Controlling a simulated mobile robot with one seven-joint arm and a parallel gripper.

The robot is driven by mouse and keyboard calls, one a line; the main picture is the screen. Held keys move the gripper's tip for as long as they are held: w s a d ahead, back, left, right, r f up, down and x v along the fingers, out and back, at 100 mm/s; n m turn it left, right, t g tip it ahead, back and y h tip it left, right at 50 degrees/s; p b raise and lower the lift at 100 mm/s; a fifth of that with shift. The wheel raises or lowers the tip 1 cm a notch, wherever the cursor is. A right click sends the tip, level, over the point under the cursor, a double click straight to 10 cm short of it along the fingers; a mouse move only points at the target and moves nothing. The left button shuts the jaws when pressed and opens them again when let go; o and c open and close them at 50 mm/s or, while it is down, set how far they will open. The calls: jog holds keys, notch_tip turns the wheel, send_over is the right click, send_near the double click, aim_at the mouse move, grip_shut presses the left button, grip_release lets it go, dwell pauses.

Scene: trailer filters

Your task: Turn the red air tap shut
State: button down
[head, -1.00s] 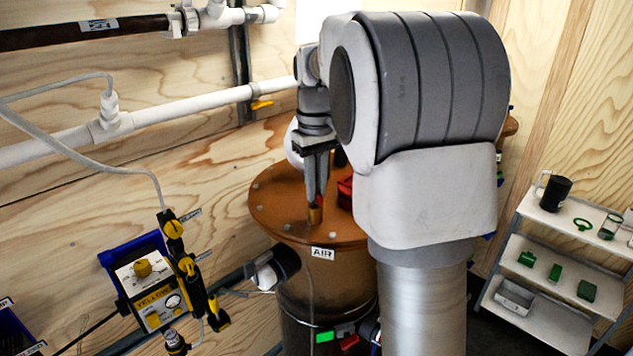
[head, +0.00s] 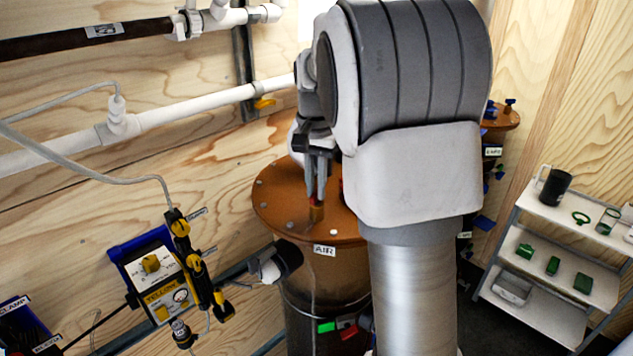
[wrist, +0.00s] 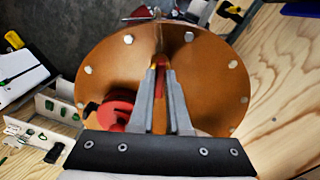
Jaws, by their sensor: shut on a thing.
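The red air tap (head: 317,212) is a small brass and red piece. It stands near the front edge of the brown drum lid (head: 275,208), above the AIR label (head: 324,250). My gripper (head: 317,198) points down over it, with its fingers shut on its upper part. In the wrist view the tap (wrist: 160,72) shows as a narrow red and brass strip between the fingertips of my gripper (wrist: 161,68). The fingers hide most of the tap, so its exact handle angle cannot be told.
A larger round red part (wrist: 115,108) sits on the lid beside my fingers. Bolts ring the lid. A yellow-labelled box (head: 155,278) and yellow-black valves (head: 190,262) are at left. Shelves (head: 550,245) stand at right. White pipes run along the wall behind.

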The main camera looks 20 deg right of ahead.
aim_at(315, 191)
jog(key=shift+w+r+m+p, duration=0.1)
jog(key=shift+m+p, duration=0.25)
jog(key=shift+m, duration=1.35)
jog(key=c, duration=0.9)
grip_release()
notch_tip(315, 191, up, 17)
jog(key=shift+r+p, duration=0.15)
jog(key=shift+p, duration=0.15)
